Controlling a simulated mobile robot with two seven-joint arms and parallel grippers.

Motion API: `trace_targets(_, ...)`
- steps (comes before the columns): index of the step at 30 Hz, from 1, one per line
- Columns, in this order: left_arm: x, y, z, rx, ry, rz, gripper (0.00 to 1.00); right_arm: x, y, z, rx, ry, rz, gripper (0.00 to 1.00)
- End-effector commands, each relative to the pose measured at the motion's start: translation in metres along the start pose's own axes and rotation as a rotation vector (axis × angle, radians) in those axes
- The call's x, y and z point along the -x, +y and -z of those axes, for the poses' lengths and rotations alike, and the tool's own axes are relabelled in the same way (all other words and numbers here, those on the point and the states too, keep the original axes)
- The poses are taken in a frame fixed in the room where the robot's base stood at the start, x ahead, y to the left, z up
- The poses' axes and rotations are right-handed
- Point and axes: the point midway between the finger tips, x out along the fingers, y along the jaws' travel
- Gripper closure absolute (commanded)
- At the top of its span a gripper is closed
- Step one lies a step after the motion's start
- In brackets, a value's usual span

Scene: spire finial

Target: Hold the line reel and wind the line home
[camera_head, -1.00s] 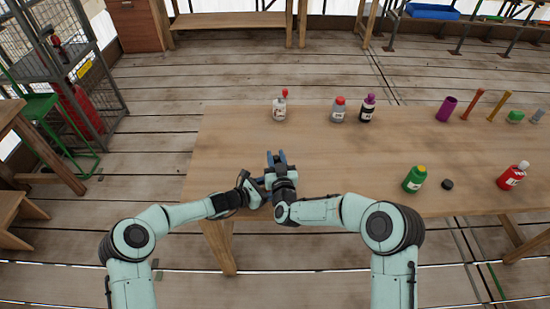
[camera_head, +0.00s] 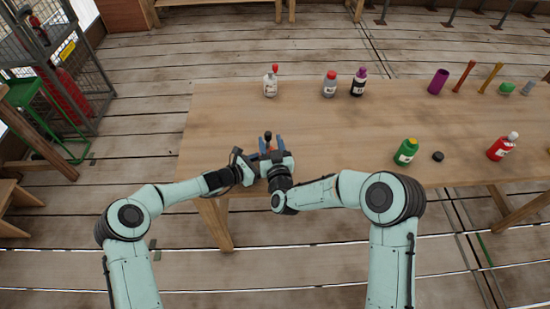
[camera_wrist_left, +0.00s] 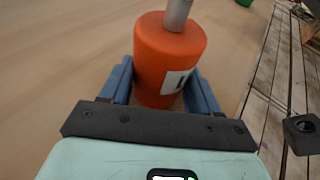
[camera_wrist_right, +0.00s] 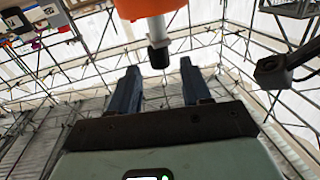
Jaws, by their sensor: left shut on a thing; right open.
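The line reel is an orange drum (camera_wrist_left: 170,55) with a pale label and a grey stem on its end. In the left wrist view it sits between the blue fingers of my left gripper (camera_wrist_left: 163,88), which is shut on it. In the right wrist view, the orange reel (camera_wrist_right: 148,8) is at the top, with a light stem and a dark knob (camera_wrist_right: 159,56) pointing down. My right gripper (camera_wrist_right: 159,70) is open, with the knob just beyond and between its fingertips. In the head view, the right gripper (camera_head: 272,142) hides most of the reel above the table's near edge.
The wooden table (camera_head: 330,130) is mostly clear. At its back stand a white bottle (camera_head: 270,84), a red-capped grey bottle (camera_head: 329,85) and a purple-capped dark bottle (camera_head: 358,83). A green bottle (camera_head: 406,153), a black cap (camera_head: 438,156) and a red bottle (camera_head: 502,147) are to the right.

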Motion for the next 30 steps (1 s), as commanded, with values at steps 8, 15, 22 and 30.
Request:
trace_targets(8,0.000,0.000,0.002,0.001,0.004,-0.001,0.56,0.056,0.000,0.000,0.001,-0.001,0.001,0.52)
trace_targets(15,0.000,0.000,0.002,0.001,0.004,-0.001,0.56,0.078,0.001,0.000,0.001,0.001,-0.001,0.52)
trace_targets(22,0.000,0.000,0.002,0.001,0.003,-0.001,0.56,0.080,0.001,0.000,0.001,0.002,-0.002,0.52)
trace_targets(30,0.000,0.000,0.002,0.001,0.003,-0.001,0.56,0.079,0.001,0.000,0.001,0.001,-0.002,0.52)
